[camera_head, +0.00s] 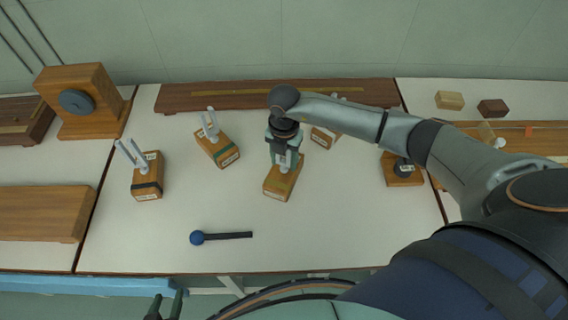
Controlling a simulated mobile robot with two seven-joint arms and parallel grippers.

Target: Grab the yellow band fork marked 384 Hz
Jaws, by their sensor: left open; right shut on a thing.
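My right gripper (284,158) reaches down over a wooden box (277,188) in the middle of the bench and is shut on the pale tuning fork standing on it. The box has a small white label, too small to read; I cannot make out its band colour clearly. The box seems to rest on the bench. My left gripper (165,304) is open and empty at the bottom edge, partly cut off. Other forks on boxes stand around: one with a black band (147,186), one with a green band (228,157), and one (324,137) partly behind my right arm.
A blue-headed mallet (197,238) lies at the front of the bench. A long wooden board (215,98) runs along the back. A wooden block with a dark disc (95,112) stands at left, and a small wooden stand (396,178) at right. The front right area is clear.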

